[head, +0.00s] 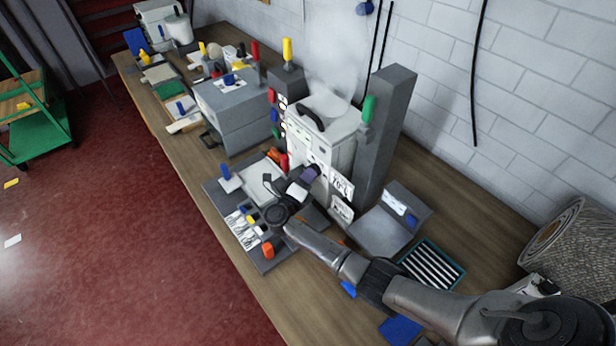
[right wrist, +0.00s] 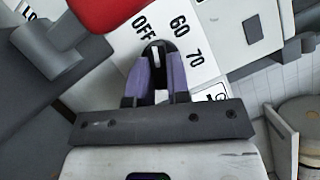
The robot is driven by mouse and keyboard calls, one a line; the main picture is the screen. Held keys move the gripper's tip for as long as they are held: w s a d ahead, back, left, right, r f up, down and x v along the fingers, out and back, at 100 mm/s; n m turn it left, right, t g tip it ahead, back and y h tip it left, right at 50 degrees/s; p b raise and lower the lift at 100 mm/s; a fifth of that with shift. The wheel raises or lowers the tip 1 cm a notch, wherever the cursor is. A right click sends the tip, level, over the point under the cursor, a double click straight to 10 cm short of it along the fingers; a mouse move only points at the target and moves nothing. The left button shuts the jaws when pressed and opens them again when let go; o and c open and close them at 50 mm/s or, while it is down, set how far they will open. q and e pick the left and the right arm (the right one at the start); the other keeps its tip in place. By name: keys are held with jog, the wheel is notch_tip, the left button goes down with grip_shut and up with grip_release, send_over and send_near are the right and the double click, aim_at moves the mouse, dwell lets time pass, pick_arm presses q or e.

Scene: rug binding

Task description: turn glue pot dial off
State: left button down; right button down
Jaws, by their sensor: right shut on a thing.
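The glue pot (head: 325,140) is a pale box with a black-handled lid, and steam rises above it. Its black dial (right wrist: 156,58) carries a white pointer mark and sits on a white plate (right wrist: 207,66) printed OFF, 60 and 70. My right gripper (head: 309,172) is at the pot's front face. In the right wrist view its purple fingers (right wrist: 155,80) are shut on the dial, one on each side. The pointer faces up in that view, roughly between OFF and 60, nearer OFF. In the head view the gripper hides the dial. My left gripper is not in view.
A grey post (head: 386,130) stands right of the pot. A grey base plate (head: 265,262) with small coloured-handled parts lies in front. A grey box (head: 235,105) stands to the left. A rolled rug (head: 575,240) is at far right. The red floor (head: 110,230) is mostly clear.

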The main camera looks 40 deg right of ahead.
jog(key=n+p, duration=0.2)
jog(key=n+y+p, duration=0.1)
jog(key=n+p, duration=0.1)
jog(key=shift+r+n+y+p, duration=0.15)
jog(key=shift+n+y+p, duration=0.15)
jog(key=shift+p, duration=0.05)
jog(key=c, duration=1.1)
grip_release()
jog(key=p+v, duration=0.1)
jog(key=v, duration=1.3)
jog(key=shift+s+d+r, duration=0.1)
